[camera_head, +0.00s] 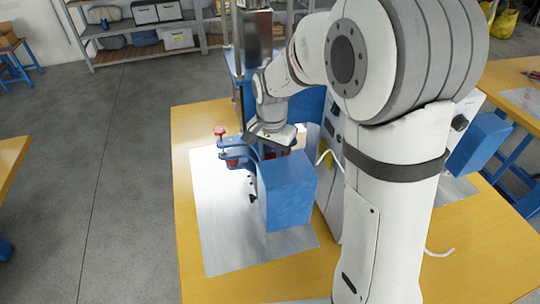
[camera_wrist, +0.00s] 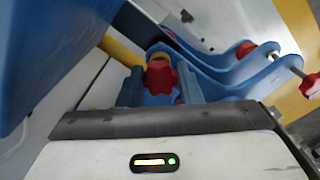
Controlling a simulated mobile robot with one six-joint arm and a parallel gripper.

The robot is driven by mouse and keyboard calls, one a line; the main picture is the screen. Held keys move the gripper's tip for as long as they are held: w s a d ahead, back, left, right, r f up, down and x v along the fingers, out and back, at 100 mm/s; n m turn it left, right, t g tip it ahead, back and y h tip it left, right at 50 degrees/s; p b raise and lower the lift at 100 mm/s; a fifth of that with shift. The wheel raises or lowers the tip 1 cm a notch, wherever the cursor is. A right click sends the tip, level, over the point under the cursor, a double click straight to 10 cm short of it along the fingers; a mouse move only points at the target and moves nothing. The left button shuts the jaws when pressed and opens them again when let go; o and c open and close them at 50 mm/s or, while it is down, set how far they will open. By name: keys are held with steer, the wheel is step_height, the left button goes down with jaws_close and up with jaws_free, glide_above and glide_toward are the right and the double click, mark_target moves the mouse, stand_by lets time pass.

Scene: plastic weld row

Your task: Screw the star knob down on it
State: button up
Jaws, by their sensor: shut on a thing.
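A red star knob (camera_wrist: 160,77) shows in the wrist view between the two grey fingers of my gripper (camera_wrist: 161,86), which are shut on it. The knob sits against a blue forked bracket (camera_wrist: 225,75). A small yellowish part shows just beyond the knob. In the head view my gripper (camera_head: 272,138) is over the blue fixture on the bench, and the held knob is mostly hidden by my wrist. The thread under the knob is hidden, so I cannot tell how far down it sits.
Another red knob (camera_head: 220,131) stands on the fixture's left arm. A blue block (camera_head: 286,190) is close in front of my gripper. A metal sheet (camera_head: 225,235) covers part of the yellow bench (camera_head: 190,265). A pale cabinet (camera_head: 330,180) stands to the right.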

steer(key=m, duration=0.8)
steer(key=shift+w, duration=0.1)
steer(key=m, duration=0.4)
steer(key=shift+b, duration=0.3)
steer(key=m, duration=0.4)
steer(key=o, duration=0.9)
